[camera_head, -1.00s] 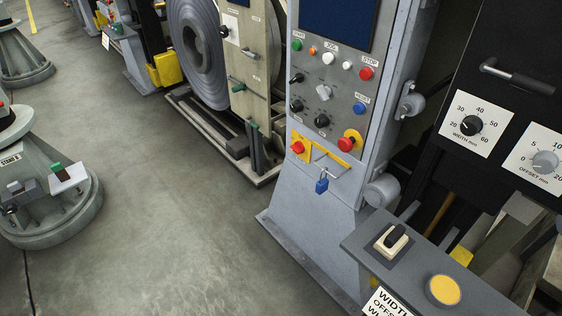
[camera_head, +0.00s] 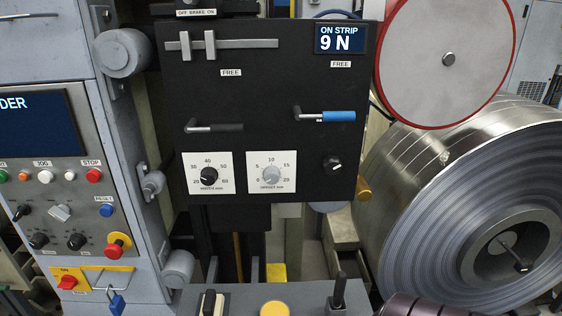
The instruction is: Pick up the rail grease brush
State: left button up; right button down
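I cannot make out a rail grease brush for certain in the head view. A dark upright handle (camera_head: 338,291) stands on the grey ledge (camera_head: 240,298) at the bottom middle; I cannot tell whether it is a lever or a brush. Neither of my grippers is in view.
A black panel (camera_head: 265,100) with dials and two handles fills the middle. The grey control cabinet (camera_head: 135,150) stands left. A large steel coil (camera_head: 450,200) and a red-rimmed disc (camera_head: 448,60) are at the right. A yellow button (camera_head: 275,309) is on the ledge.

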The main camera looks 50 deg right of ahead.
aim_at(342, 276)
jog(key=z, duration=2.1)
